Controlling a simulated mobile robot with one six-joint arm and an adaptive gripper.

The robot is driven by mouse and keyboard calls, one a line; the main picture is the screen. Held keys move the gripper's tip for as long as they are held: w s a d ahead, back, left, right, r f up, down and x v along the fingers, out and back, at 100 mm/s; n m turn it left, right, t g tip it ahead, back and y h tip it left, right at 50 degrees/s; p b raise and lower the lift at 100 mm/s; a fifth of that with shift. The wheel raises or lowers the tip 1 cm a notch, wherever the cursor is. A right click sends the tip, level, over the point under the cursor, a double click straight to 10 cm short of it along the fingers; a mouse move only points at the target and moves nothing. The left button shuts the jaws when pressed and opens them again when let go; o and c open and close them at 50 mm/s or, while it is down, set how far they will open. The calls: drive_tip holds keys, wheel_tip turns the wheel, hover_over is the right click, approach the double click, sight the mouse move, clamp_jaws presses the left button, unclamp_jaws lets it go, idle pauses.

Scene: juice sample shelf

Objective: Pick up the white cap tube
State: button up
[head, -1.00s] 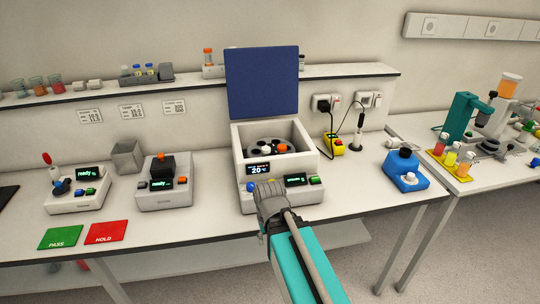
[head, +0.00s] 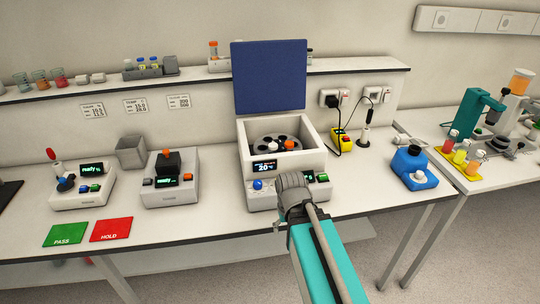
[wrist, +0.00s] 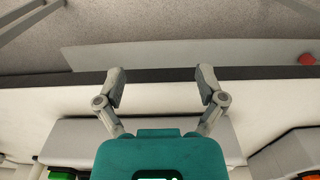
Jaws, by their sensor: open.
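A small white cap (head: 276,149) shows beside an orange cap (head: 289,145) in the dark rotor of the open centrifuge (head: 241,150). Only the tops of these tubes show. My gripper (head: 294,185) is in front of the centrifuge, covering part of its front panel. In the wrist view my gripper (wrist: 162,84) has its two fingers spread wide with nothing between them. They are over the bench's front edge, and no white cap shows there.
The blue lid (head: 268,78) stands upright behind the rotor. A blue device (head: 414,170) is at the right, and a grey device (head: 170,182) at the left. Green PASS (head: 66,234) and red HOLD (head: 111,229) mats lie at the front left.

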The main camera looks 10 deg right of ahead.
wheel_tip(320, 180, up, 18)
drive_tip(key=w+f+p, duration=0.1)
drive_tip(key=w+p, duration=0.2)
drive_tip(key=p, duration=1.4)
wheel_tip(320, 180, up, 8)
drive_tip(key=n+p, duration=0.7)
drive_tip(key=n, duration=0.6)
hover_over(273, 145)
drive_tip(key=shift+a+f, duration=0.1)
drive_tip(key=shift+f, duration=0.05)
drive_tip(key=shift+f, duration=0.1)
wheel_tip(273, 145, down, 8)
drive_tip(key=b, duration=0.8)
drive_tip(key=shift+f+b, duration=0.25)
drive_tip(key=shift+b, duration=0.1)
